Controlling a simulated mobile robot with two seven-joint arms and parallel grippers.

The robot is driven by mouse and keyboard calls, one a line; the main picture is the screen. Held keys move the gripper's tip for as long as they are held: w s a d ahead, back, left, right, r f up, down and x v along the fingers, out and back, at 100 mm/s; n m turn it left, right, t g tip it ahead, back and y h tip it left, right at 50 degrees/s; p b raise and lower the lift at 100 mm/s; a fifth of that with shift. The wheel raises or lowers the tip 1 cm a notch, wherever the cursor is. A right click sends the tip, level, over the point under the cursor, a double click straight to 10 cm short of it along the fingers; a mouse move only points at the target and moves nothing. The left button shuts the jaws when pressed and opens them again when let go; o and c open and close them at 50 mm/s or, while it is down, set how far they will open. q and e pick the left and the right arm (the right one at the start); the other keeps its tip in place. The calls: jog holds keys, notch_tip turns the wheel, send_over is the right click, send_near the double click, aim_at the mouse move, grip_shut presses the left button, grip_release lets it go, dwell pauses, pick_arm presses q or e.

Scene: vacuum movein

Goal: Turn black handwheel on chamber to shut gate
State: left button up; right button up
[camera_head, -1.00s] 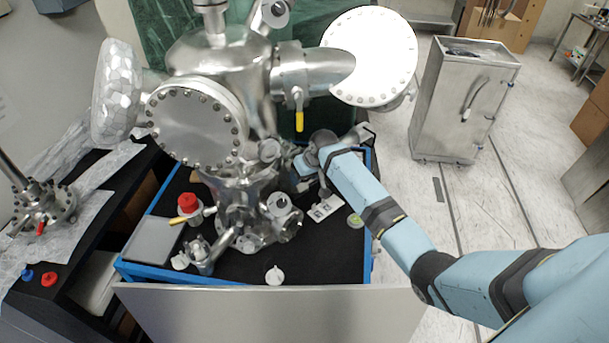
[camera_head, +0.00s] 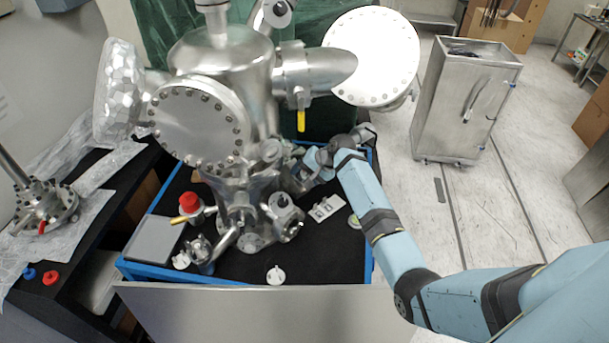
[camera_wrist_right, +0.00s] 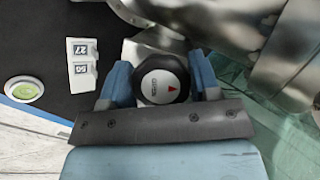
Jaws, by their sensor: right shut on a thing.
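The black handwheel (camera_wrist_right: 147,87), with a pale cap bearing a red arrow and small lettering, sits between the two blue fingers of my right gripper (camera_wrist_right: 161,82) in the right wrist view. The fingers are shut on it from both sides. In the head view my right gripper (camera_head: 311,163) reaches the right side of the steel chamber (camera_head: 225,75), and the handwheel is hidden there behind the gripper and wrist. The gate inside the chamber cannot be seen. My left gripper is in no view.
A white block with number dials (camera_head: 326,208) and a green round button (camera_head: 354,221) lie near the gripper on the black top of the blue-framed cart (camera_head: 190,276). A yellow-handled valve (camera_head: 300,121) hangs above. A steel cabinet (camera_head: 455,110) stands right on open floor.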

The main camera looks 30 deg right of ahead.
jog(key=shift+m+t+y, duration=0.3)
jog(key=shift+m, duration=0.7)
jog(key=o, duration=0.9)
jog(key=shift+r, duration=0.1)
jog(key=b+v, duration=0.2)
jog(key=v, duration=1.1)
jog(key=shift+s+d+r, duration=0.15)
jog(key=shift+s+d, duration=0.05)
jog(key=shift+s, duration=0.05)
